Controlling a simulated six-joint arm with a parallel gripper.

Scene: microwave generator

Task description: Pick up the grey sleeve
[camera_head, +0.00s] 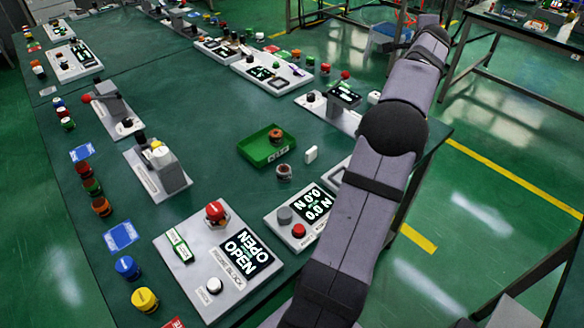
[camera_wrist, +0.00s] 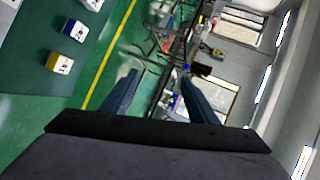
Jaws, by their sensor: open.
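A small round dark-grey piece with a light rim (camera_head: 284,172) stands on the green table just in front of the green tray; it may be the grey sleeve, but it is too small to be sure. The green tray (camera_head: 258,155) holds an orange-brown ring-like piece (camera_head: 275,134). My gripper (camera_wrist: 158,75) shows in the wrist view with its two fingers apart and nothing between them. It points over the floor and room, away from these pieces. In the head view my arm crosses the right side, and the gripper is not visible there.
A panel with a red button and OPEN display (camera_head: 238,258) stands in front. A panel with a numeric display (camera_head: 303,215) stands close to my arm. A white block (camera_head: 311,154) is right of the tray.

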